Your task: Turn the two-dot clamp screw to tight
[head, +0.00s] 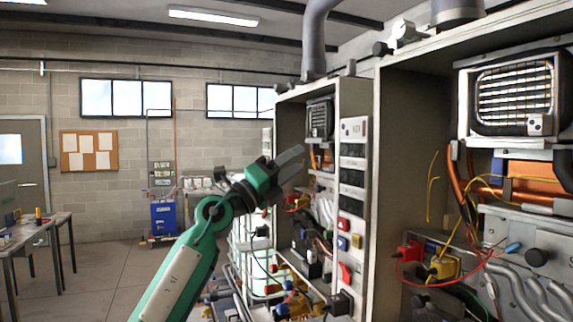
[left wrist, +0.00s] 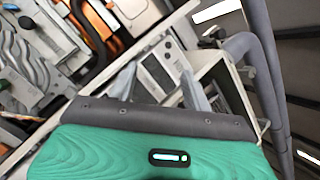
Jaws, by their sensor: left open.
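No clamp screw can be made out for certain as the two-dot one. A small pale plate with dark marks (head: 535,125) sits at the lower edge of a grilled unit in the right cabinet; the marks are too small to read. A black round knob (head: 540,257) is on the grey block below. My left gripper (head: 298,160) is raised in front of the middle cabinet, well left of these parts. In the left wrist view my left gripper (left wrist: 160,72) has its two grey fingers apart, with nothing between them. My right gripper is not in view.
The open right cabinet (head: 392,150) holds copper pipes, grey hoses and red and yellow connectors (head: 445,267). The middle cabinet (head: 355,215) has a column of panels and loose wiring. A workbench (head: 35,230) stands at far left. The floor (head: 105,265) between is clear.

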